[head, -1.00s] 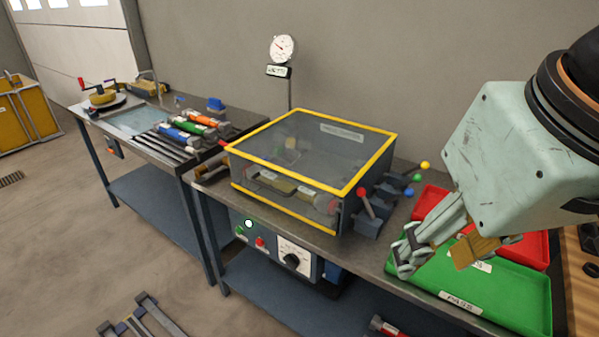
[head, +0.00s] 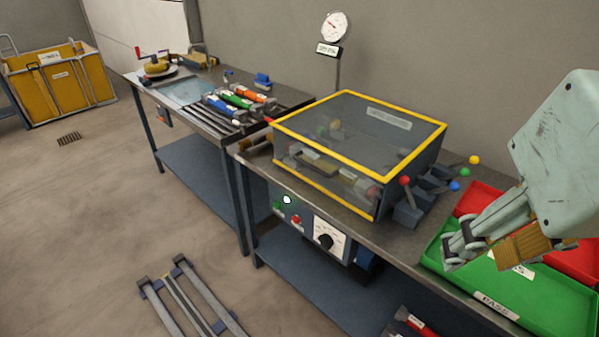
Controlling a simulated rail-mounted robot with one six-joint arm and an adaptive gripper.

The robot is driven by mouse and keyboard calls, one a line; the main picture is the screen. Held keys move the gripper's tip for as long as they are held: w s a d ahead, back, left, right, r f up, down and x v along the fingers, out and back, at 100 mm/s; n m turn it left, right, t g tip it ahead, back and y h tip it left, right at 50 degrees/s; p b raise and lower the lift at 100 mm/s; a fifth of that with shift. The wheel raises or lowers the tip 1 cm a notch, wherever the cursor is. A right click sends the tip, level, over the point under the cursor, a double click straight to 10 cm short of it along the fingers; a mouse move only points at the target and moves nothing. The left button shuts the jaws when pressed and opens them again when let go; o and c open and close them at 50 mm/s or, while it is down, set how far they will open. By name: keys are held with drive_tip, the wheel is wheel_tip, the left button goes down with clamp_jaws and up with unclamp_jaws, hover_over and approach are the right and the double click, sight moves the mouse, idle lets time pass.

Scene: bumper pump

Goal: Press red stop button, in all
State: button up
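The red stop button (head: 296,219) is small and round. It sits on the front control panel (head: 311,232) under the bench's front edge, between a green button (head: 278,207) and a black dial (head: 325,241). A bright white-green lamp (head: 287,200) glows just above it. My gripper (head: 461,245) is far to the right, over the green tray, apart from the panel and the button. A brown block-like piece (head: 522,245) shows beside its fingers; I cannot tell whether it is held. The gap between the fingertips is unclear.
A clear box with a yellow frame (head: 358,168) stands on the bench above the panel. Levers with coloured knobs (head: 425,192) stick up at its right. A green tray (head: 546,296) and red tray (head: 482,199) lie at right. A metal frame (head: 190,300) is on the floor.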

clamp_jaws()
idle(1.3)
